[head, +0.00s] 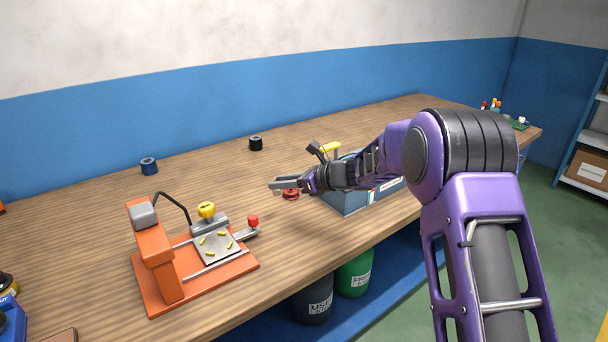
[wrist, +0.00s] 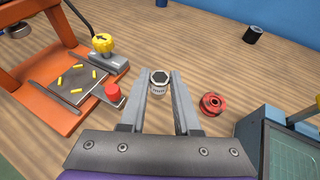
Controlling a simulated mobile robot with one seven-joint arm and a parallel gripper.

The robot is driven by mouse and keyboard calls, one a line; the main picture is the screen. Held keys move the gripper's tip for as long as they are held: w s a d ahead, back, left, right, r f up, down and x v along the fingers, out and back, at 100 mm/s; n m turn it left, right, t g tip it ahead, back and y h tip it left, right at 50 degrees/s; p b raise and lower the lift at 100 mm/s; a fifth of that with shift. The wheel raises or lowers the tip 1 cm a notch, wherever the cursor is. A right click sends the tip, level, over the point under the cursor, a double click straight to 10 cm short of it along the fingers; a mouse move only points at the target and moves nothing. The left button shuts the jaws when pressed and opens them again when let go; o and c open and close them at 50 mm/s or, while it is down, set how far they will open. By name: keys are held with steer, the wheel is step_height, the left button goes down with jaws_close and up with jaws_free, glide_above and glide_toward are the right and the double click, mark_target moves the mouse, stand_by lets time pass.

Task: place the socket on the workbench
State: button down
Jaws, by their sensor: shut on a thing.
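The socket (wrist: 159,84) is a small silver cylinder with a dark hexagonal opening on top. In the wrist view it stands upright between the two fingertips of my gripper (wrist: 159,80), which is shut on it. In the head view my gripper (head: 274,186) reaches left over the wooden workbench (head: 330,248); I cannot make out the socket there. The workbench also fills the background of the wrist view (wrist: 190,35). I cannot tell whether the socket's base touches the wood.
A red spool (wrist: 212,103) lies just right of my fingers. An orange press fixture (head: 180,282) with yellow pieces stands to the left. A blue-grey case (head: 346,203) is beneath my forearm. Blue (head: 149,166) and black (head: 256,143) spools lie toward the wall. Bare wood lies between.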

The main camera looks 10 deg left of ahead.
steer(key=shift+a+f+g, duration=0.3)
steer(key=shift+f+g, duration=0.05)
steer(key=shift+g, duration=0.05)
step_height(320, 180, down, 9)
steer(key=shift+b, duration=0.45)
steer(key=shift+f, duration=0.1)
steer(key=c, duration=0.6)
jaws_free()
steer(key=v, duration=1.2)
steer(key=shift+s, duration=0.1)
